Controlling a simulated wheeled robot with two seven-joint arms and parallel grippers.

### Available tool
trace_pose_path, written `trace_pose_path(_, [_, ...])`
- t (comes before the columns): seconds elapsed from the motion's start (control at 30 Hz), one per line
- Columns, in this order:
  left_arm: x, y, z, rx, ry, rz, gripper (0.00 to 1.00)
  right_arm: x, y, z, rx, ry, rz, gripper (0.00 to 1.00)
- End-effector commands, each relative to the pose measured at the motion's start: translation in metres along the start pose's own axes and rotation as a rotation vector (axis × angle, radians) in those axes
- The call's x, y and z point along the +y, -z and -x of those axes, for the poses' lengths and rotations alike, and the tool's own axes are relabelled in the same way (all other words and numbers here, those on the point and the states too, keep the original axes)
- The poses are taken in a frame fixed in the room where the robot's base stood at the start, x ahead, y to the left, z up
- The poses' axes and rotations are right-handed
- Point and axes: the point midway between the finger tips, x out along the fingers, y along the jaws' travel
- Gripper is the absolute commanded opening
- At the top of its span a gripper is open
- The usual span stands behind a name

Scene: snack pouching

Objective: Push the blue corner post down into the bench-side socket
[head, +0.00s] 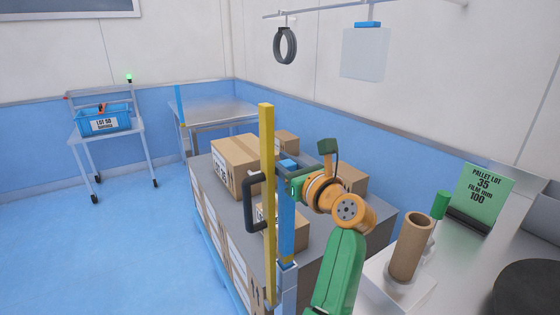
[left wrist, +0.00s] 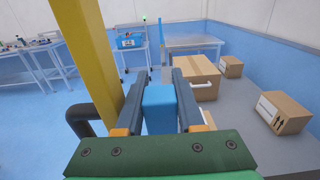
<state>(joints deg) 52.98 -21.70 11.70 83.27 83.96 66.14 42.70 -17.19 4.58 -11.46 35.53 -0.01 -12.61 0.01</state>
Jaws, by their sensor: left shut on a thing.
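My right gripper is not in view.
Cartons (head: 236,160) lie on the grey top sheet (head: 218,205). A steel bench (head: 462,255) at right holds a cardboard tube (head: 410,245) and green sign (head: 484,195). Another slim blue post (head: 181,106) stands far back. A cart with a blue bin (head: 104,120) is far left. Floor at left is clear.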

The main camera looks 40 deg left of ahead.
Motion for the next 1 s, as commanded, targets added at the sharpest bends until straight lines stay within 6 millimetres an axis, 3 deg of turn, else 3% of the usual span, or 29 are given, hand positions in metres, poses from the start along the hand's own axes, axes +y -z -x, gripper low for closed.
trace_pose_path(0.6, [0.000, 0.017, 0.000, 0.000, 0.000, 0.000, 0.00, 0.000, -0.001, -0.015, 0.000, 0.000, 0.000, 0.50])
trace_pose_path(0.63, [0.000, 0.016, 0.000, -0.001, 0.000, 0.000, 0.40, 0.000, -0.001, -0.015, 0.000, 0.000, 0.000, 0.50])
trace_pose_path(0.73, [0.000, 0.015, 0.000, -0.001, 0.000, 0.000, 0.67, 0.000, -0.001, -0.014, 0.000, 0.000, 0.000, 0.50])
trace_pose_path(0.77, [0.000, 0.015, 0.000, 0.000, 0.000, 0.000, 0.72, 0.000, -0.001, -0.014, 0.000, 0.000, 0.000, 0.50])
trace_pose_path(1.0, [0.001, 0.016, 0.000, 0.000, -0.002, 0.000, 0.72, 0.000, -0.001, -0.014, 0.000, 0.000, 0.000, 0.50])
